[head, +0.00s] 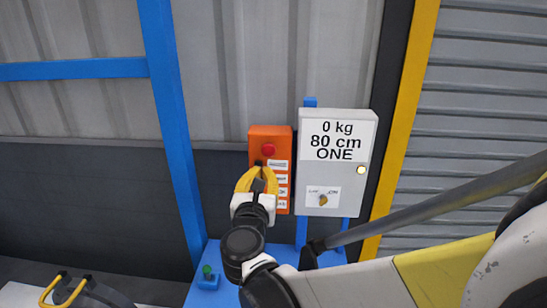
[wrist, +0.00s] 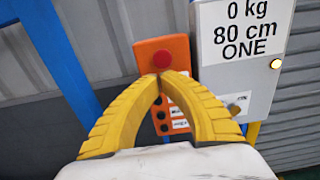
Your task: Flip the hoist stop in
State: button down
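An orange control box (head: 282,137) is mounted upright in front of the wall, with a round red button (head: 268,150) near its top. The button also shows in the wrist view (wrist: 162,57). White labels run down the box's right side, and dark buttons show in part below the red one. My gripper (head: 258,166) is in front of the box. Its yellow fingers meet at their tips (wrist: 161,76), with nothing seen between them. The tips appear just below the red button; I cannot tell whether they touch the box. The fingers hide part of its lower face.
A grey box (head: 367,130) right of the orange one reads "0 kg 80 cm ONE", with a lit lamp (head: 361,170) and a small knob (head: 322,200). A blue post (head: 170,100) stands left. A green button (head: 207,269) sits on blue structure below.

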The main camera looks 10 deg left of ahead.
jog(key=s, duration=0.4)
jog(key=shift+s, duration=0.15)
jog(key=s+d+f+m+g+h+b, duration=0.1)
jog(key=s+d+f+m+g+b, duration=0.2)
jog(key=d+m, duration=0.5)
jog(key=s+d+f+m+g+h+b, duration=0.1)
jog(key=d+f+m+g+h+b, duration=0.1)
jog(key=d+f+m, duration=0.5)
jog(key=s+d+f+m+g+h+b, duration=0.1)
jog(key=d+f+m+g+b, duration=0.3)
jog(key=d, duration=0.7)
jog(key=s+d+f+m+g+y+b, duration=0.1)
jog(key=s+d+f+m+b, duration=0.1)
jog(key=s+f+m, duration=0.2)
jog(key=s+d+f+m+g+y+b, duration=0.1)
jog(key=s+f+m, duration=0.4)
jog(key=s+m, duration=0.5)
jog(key=d+m+y+b, duration=0.1)
jog(key=m, duration=0.2)
jog(key=shift+s+f+m+b, duration=0.25)
jog(key=shift+s+m+b, duration=0.05)
jog(key=shift+s+b, duration=0.1)
